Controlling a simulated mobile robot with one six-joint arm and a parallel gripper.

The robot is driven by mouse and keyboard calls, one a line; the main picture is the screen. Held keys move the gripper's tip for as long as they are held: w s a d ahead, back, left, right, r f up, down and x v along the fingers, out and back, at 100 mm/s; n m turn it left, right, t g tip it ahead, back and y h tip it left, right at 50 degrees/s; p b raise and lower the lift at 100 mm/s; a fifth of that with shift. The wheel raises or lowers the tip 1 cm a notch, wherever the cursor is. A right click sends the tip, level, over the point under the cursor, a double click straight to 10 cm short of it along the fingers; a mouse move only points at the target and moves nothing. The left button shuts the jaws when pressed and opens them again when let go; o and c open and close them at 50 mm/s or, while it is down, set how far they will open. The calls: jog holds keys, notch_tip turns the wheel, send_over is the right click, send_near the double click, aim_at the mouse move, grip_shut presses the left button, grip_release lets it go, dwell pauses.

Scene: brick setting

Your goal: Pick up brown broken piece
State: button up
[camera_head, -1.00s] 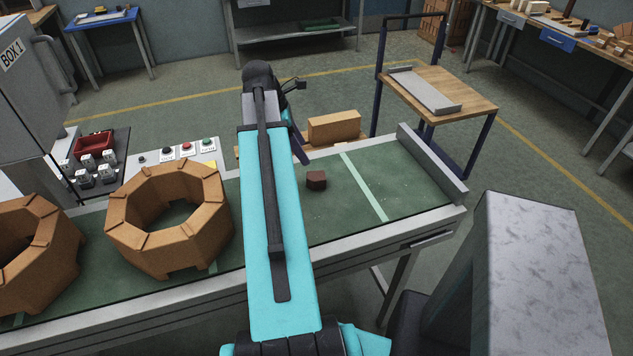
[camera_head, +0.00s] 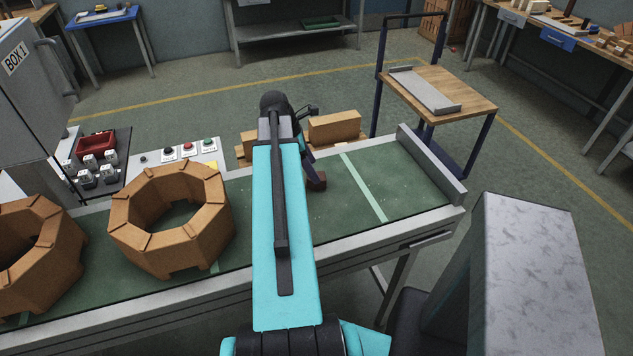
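The brown broken piece (camera_head: 317,184) is a small dark reddish-brown chunk on the green belt of the conveyor (camera_head: 405,196), left of the pale stripe. My cyan arm reaches over the conveyor, and my gripper (camera_head: 312,172) is at its far end, low over the belt. The gripper overlaps the left and upper part of the piece in this view. The arm hides most of the gripper, so I cannot tell whether its fingers are open, shut or touching the piece.
Octagonal brick rings (camera_head: 172,221) stand on the belt to the left. Tan bricks (camera_head: 334,127) lie behind the conveyor. A grey end plate (camera_head: 431,165) bounds the belt at right. A control panel (camera_head: 180,152) and a wooden-topped cart (camera_head: 470,97) stand beyond.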

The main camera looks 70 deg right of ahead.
jog(key=shift+s+f, duration=0.1)
jog(key=shift+f, duration=0.05)
jog(key=shift+a+p+x, duration=0.15)
jog(key=shift+p+x, duration=0.3)
jog(key=shift+x, duration=0.25)
jog(key=shift+a+p+x, duration=0.1)
jog(key=shift+p+x, duration=0.3)
jog(key=shift+x, duration=1.45)
jog(key=c, duration=1.2)
jog(key=shift+r+b, duration=1)
jog(key=shift+r, duration=4)
